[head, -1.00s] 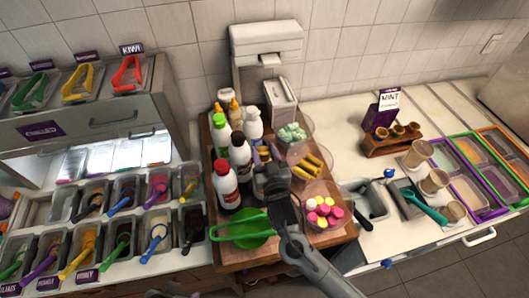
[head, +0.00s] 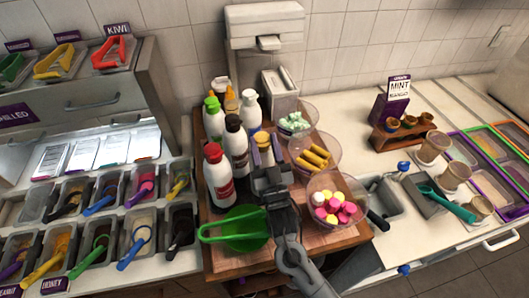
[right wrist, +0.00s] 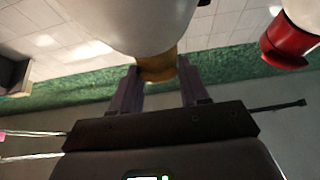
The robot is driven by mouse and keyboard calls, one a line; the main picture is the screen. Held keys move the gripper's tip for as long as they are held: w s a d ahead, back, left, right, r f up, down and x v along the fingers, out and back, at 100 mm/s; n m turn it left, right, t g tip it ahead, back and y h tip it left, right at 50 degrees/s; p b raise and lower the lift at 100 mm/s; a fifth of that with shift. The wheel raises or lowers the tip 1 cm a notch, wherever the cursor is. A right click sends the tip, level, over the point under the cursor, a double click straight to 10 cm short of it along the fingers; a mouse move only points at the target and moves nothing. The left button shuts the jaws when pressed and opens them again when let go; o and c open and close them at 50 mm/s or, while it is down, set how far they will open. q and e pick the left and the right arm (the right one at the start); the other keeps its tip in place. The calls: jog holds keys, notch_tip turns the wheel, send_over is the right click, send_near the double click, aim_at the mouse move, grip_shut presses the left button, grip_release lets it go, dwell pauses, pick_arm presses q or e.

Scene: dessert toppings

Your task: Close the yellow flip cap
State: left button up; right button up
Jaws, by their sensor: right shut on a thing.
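A bottle with a yellow flip cap (head: 262,137) stands near the middle of the wooden tray. In the right wrist view its white body (right wrist: 135,18) fills the top and the yellow cap (right wrist: 158,70) sits between my fingers. I cannot tell whether the flip lid is up or down. My right gripper (head: 263,153) is shut on the yellow cap, with its purple fingers on either side; they also show in the right wrist view (right wrist: 158,84). The gripper hides most of the bottle in the head view. My left gripper is out of view.
Close on the left stand bottles with red (head: 213,152), dark (head: 233,122) and green (head: 212,103) caps. Clear bowls of yellow rolls (head: 313,158) and pink and yellow sweets (head: 335,206) are on the right. The wooden tray (head: 228,262) is crowded.

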jog(key=shift+f, duration=0.15)
dwell(0.3)
jog(key=o, duration=1.1)
jog(key=shift+c, duration=0.2)
